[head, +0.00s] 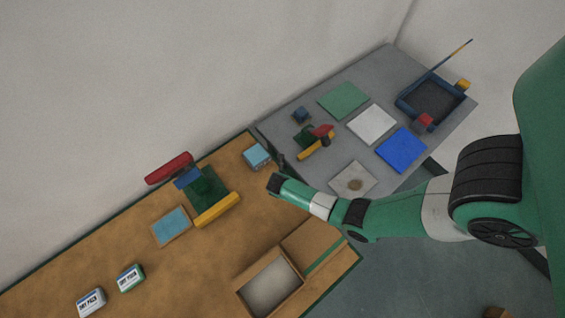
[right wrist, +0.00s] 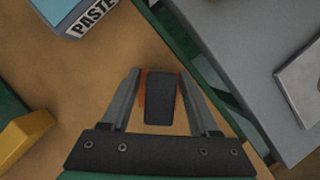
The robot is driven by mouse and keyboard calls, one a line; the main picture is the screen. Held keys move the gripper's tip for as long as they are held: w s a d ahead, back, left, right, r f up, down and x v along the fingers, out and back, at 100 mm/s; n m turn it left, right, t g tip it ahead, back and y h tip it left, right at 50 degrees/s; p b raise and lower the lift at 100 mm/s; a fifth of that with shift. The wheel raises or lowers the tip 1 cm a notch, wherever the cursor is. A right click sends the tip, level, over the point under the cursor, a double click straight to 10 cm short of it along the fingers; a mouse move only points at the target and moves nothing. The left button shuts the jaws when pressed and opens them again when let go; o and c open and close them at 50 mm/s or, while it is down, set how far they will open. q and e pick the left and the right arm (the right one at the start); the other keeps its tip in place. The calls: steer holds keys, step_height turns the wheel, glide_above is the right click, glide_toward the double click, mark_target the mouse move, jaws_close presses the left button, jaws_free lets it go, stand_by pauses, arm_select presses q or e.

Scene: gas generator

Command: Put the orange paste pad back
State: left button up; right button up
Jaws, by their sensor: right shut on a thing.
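My right gripper (right wrist: 160,85) is shut on a small block, dark grey on its near face with an orange strip along its left side. I take it to be the orange paste pad (right wrist: 143,88). Its far part is hidden by the dark face. In the head view my right gripper (head: 281,161) is over the brown table's right end, beside a light blue box (head: 257,155). In the right wrist view that box's label reads PASTE (right wrist: 92,15). The pad itself cannot be made out in the head view. My left gripper is not in view.
The brown table (head: 110,240) meets a grey table (head: 290,125) holding green (head: 343,100), white (head: 371,124) and blue (head: 402,150) squares and a blue-rimmed tray (head: 403,106). A green machine with a yellow bar (head: 217,210) and an open box (head: 250,308) stand on the brown table.

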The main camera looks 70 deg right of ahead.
steer(key=shift+f, duration=0.1)
steer(key=o, duration=1.3)
steer(key=shift+r, duration=0.35)
steer(key=p+v, duration=0.4)
steer(key=v, duration=0.7)
steer(key=shift+a+r+p, duration=0.15)
steer(key=shift+r+p, duration=0.15)
steer(key=shift+p, duration=0.05)
